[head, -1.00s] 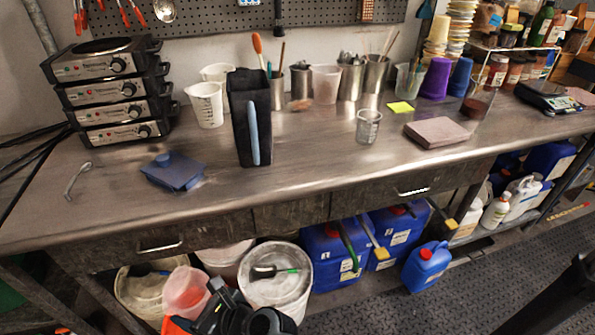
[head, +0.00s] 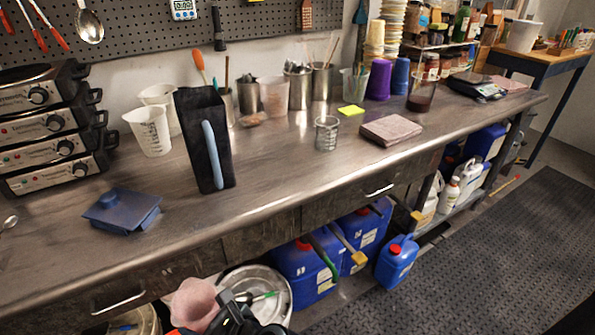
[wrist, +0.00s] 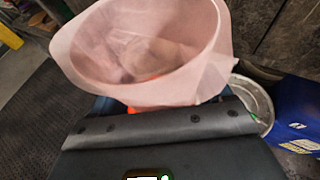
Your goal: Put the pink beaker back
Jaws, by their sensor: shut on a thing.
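The pink beaker (head: 195,305) is a translucent cup low at the front of the head view, below the level of the bench top. My gripper (head: 224,305) is shut on it. In the wrist view the pink beaker (wrist: 140,50) fills the upper middle, mouth toward the camera and looking empty. The dark gripper pads (wrist: 150,125) lie against its lower side. The fingertips are mostly hidden.
Buckets (head: 262,282) and blue canisters (head: 303,272) stand underneath.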

